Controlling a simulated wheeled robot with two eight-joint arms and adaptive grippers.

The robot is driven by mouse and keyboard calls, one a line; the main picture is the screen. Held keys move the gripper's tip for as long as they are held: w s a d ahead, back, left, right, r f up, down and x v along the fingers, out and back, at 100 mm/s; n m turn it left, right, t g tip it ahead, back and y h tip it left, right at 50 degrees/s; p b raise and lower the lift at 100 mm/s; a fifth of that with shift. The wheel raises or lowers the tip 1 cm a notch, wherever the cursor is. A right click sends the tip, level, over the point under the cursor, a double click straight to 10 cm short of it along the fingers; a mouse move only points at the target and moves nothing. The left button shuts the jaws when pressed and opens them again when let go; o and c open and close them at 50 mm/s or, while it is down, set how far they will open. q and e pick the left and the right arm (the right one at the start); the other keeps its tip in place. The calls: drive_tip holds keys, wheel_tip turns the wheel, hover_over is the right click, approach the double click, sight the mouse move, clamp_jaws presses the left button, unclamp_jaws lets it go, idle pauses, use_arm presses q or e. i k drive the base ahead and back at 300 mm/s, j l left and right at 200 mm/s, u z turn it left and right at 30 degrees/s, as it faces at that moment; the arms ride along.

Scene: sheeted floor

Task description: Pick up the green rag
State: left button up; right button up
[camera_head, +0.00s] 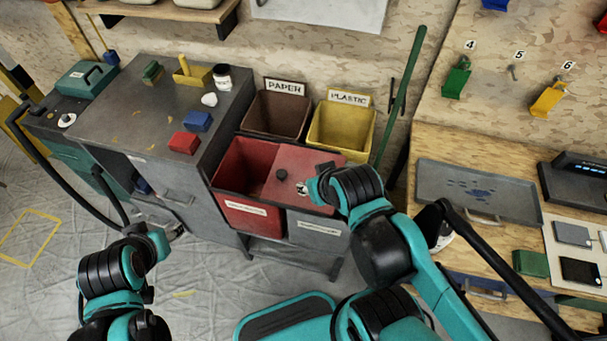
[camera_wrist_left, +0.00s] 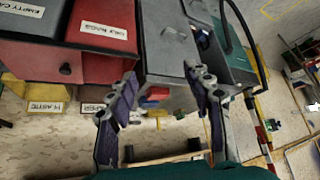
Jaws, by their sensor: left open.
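I cannot tell for certain which thing is the green rag. A small dark green folded piece (camera_head: 530,262) lies on the workbench at the right in the head view. A small green block-like piece (camera_head: 152,71) lies on the grey cabinet top at the upper left. My left gripper (camera_wrist_left: 163,80) is open and empty in the left wrist view, its fingers apart before the cabinet and bins. In the head view my left arm is at the lower left, and its fingers do not show clearly. My right arm reaches over the red bin lid; its gripper is not visible.
The grey cabinet (camera_head: 110,105) holds a red block (camera_head: 184,142), a blue block (camera_head: 198,121) and a jar (camera_head: 222,76). A red bin (camera_head: 242,180), a brown bin (camera_head: 276,114) and a yellow bin (camera_head: 341,128) stand beside it. A grey tray (camera_head: 480,190) lies on the workbench.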

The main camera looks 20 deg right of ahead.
sight(533, 264)
drive_tip(key=z, duration=3.05)
